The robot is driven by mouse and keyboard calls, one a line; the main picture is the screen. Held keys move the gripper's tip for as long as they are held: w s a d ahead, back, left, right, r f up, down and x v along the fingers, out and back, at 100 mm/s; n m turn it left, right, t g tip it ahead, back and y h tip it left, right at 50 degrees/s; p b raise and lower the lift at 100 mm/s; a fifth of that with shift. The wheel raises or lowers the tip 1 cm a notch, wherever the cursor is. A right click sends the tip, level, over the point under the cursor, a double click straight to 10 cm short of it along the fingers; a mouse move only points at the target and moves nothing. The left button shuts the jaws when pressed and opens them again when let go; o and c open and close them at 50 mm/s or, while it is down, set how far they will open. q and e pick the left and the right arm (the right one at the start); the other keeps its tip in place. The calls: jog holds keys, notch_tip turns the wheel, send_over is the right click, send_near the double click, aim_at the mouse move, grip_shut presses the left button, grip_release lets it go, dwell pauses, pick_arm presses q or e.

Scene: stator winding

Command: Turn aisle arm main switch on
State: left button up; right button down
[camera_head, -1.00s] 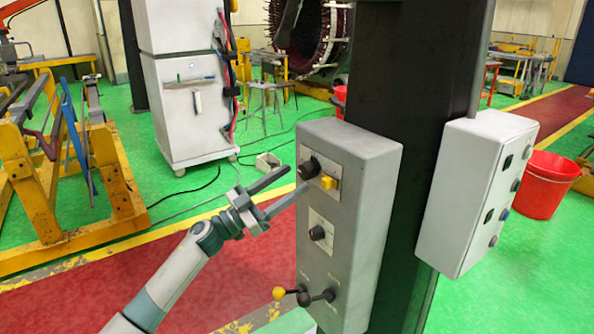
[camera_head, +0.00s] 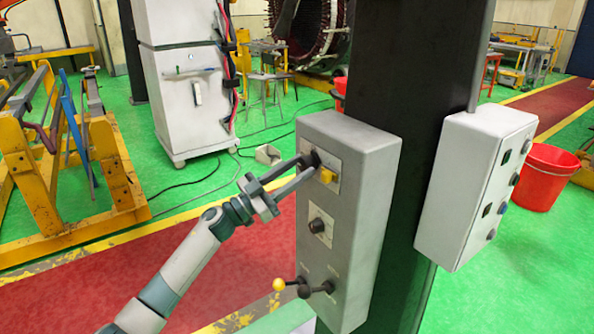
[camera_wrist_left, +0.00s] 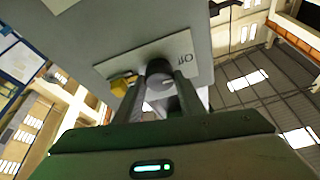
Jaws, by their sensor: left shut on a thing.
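The grey control box (camera_head: 345,230) is mounted on a dark column. Its top plate holds a black rotary knob (camera_head: 311,159) and a yellow switch (camera_head: 327,176). My left gripper (camera_head: 306,168) comes in from the left, with its fingers closed around the black knob. The left wrist view shows the knob (camera_wrist_left: 159,75) between the two fingers, on a plate where "Off" can be read. The yellow part (camera_wrist_left: 122,84) sits beside it, outside the fingers. My right gripper is not in view.
A white box (camera_head: 470,190) hangs on the column's right side. A red bucket (camera_head: 547,181) stands behind it.

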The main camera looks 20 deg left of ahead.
pick_arm(q)
jog(key=shift+m, duration=0.5)
jog(key=shift+a+m+g+h+b, duration=0.1)
jog(key=shift+m+g+h+b, duration=0.3)
jog(key=shift+m+g+b, duration=0.5)
jog(key=m+g, duration=0.1)
jog(key=m, duration=0.2)
jog(key=shift+w+m+h+b, duration=0.1)
jog(key=shift+m+h+b, duration=0.2)
jog(key=shift+h+b, duration=0.1)
jog(key=m+g, duration=0.1)
jog(key=m, duration=0.1)
jog(key=m+g+b, duration=0.1)
jog(key=m, duration=0.2)
jog(key=shift+a+r+m, duration=0.15)
jog(key=shift+m, duration=0.15)
jog(key=m+g, duration=0.1)
jog(key=m, duration=0.1)
jog(key=m+g+b, duration=0.1)
jog(key=m, duration=0.2)
jog(key=shift+r+y, duration=0.15)
jog(key=shift+y, duration=0.15)
jog(key=m+g+y, duration=0.1)
jog(key=m, duration=0.2)
jog(key=shift+r+m, duration=0.1)
jog(key=shift+m, duration=0.3)
